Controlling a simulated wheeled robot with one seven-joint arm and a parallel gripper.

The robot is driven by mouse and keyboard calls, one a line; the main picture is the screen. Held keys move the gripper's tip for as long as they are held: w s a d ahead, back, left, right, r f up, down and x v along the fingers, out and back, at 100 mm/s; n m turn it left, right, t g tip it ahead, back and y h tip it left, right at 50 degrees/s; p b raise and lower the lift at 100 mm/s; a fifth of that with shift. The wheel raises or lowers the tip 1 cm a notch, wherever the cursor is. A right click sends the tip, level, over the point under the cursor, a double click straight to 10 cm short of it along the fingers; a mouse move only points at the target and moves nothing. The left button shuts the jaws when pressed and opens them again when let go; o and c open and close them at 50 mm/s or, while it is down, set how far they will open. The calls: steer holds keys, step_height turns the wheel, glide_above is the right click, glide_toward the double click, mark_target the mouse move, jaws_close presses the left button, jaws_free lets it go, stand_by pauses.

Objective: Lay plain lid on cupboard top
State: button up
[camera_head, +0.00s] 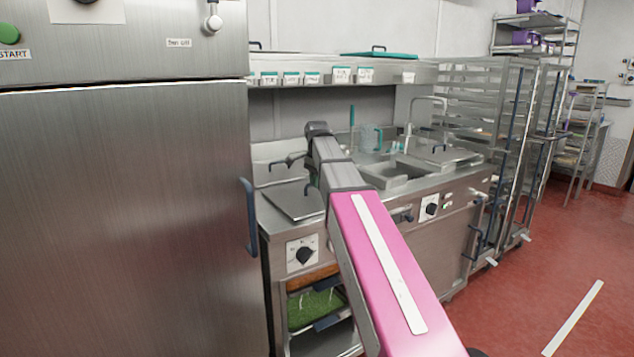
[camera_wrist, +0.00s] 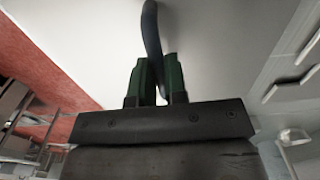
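In the wrist view a pale, flat lid (camera_wrist: 95,45) fills the upper middle, with a dark curved handle (camera_wrist: 152,35). The two green fingers of my gripper (camera_wrist: 159,72) are close on either side of this handle and look shut on it. In the head view my pink arm reaches over the counter and hides the fingertips. A flat steel lid (camera_head: 290,205) with a dark handle shows just left of the arm; whether it rests or hangs is unclear. The cupboard top (camera_head: 310,57) runs along the wall behind, above a row of labels.
A teal lid (camera_head: 385,56) lies on the right part of the cupboard top, and a dark handle shows at its left end. A tall steel cabinet (camera_head: 130,220) stands close on the left. A sink (camera_head: 395,172) and tap are right of my arm, with wire racks (camera_head: 500,130) beyond.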

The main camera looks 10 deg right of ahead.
steer(key=o, duration=0.4)
steer(key=shift+o, duration=0.2)
steer(key=shift+r, duration=0.1)
step_height(320, 180, up, 12)
stand_by(0.4)
